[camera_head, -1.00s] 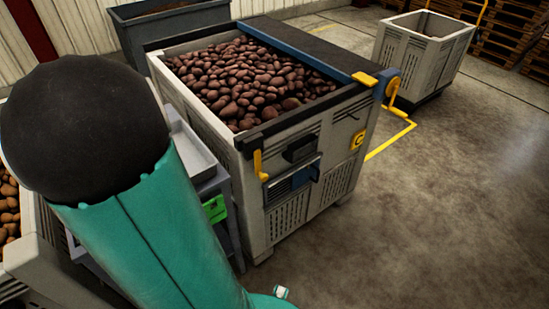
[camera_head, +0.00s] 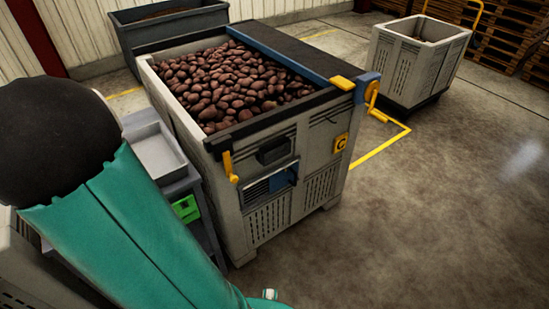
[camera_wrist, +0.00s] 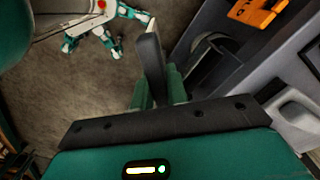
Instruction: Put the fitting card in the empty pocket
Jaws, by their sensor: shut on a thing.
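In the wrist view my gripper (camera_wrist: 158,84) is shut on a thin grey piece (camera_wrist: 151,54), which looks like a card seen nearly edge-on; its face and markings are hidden. In the head view the gripper is out of sight. A large grey bin (camera_head: 243,205) full of dark potatoes has a dark holder (camera_head: 273,151) on its front. Below that is a recessed panel with a blue part (camera_head: 284,177). A yellow plate (camera_head: 341,143) with a dark mark is to the right. I cannot tell which pocket is empty.
A grey stand with a tray (camera_head: 158,153) and a green piece (camera_head: 186,208) is left of the bin. An orange marked piece (camera_wrist: 258,10) shows in the wrist view. Floor at right is clear before another bin (camera_head: 412,62).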

